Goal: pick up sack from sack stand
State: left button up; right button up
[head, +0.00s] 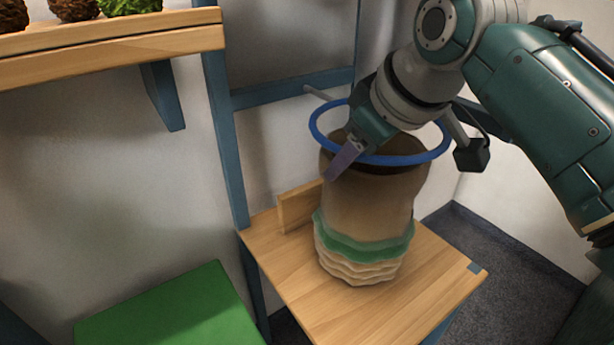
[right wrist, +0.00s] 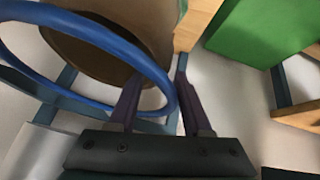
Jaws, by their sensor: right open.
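The sack (head: 365,212) is tan with a green band and folds near its bottom. It stands upright on the wooden board of the sack stand (head: 345,318). A blue ring (head: 405,160) encircles the sack's open mouth; the ring also shows in the right wrist view (right wrist: 95,34). My right gripper (head: 334,172) is open at the left side of the ring, pointing down. In the right wrist view the ring's edge runs between the two spread fingers (right wrist: 158,72). I cannot tell whether they touch it. My left gripper is not in view.
A wooden shelf (head: 110,48) with brown and green rough balls (head: 75,8) is at the upper left. A green flat surface (head: 170,310) lies at the lower left. Blue posts (head: 222,130) and a wall stand behind the sack. Dark floor (head: 500,255) shows at the right.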

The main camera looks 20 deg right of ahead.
aim_at(338, 185)
jog(key=shift+w+d+f+b, duration=0.1)
jog(key=shift+d+f+b, duration=0.1)
jog(key=shift+f, duration=0.25)
jog(key=shift+w+d+f+b, duration=0.1)
jog(key=shift+f+b, duration=0.1)
jog(key=shift+f, duration=0.2)
jog(key=shift+w+a+f+b, duration=0.15)
jog(key=shift+w+f+b, duration=0.15)
jog(key=shift+f, duration=0.35)
jog(key=b+x, duration=0.1)
jog(key=x, duration=0.1)
jog(key=b+x, duration=0.1)
jog(key=shift+a+f, duration=0.1)
jog(key=shift+f, duration=0.35)
jog(key=shift+w+a+f+b, duration=0.1)
jog(key=shift+w+f+b, duration=0.15)
jog(key=shift+f+b, duration=0.1)
jog(key=shift+r, duration=0.1)
grip_shut()
jog(key=shift+r, duration=0.1)
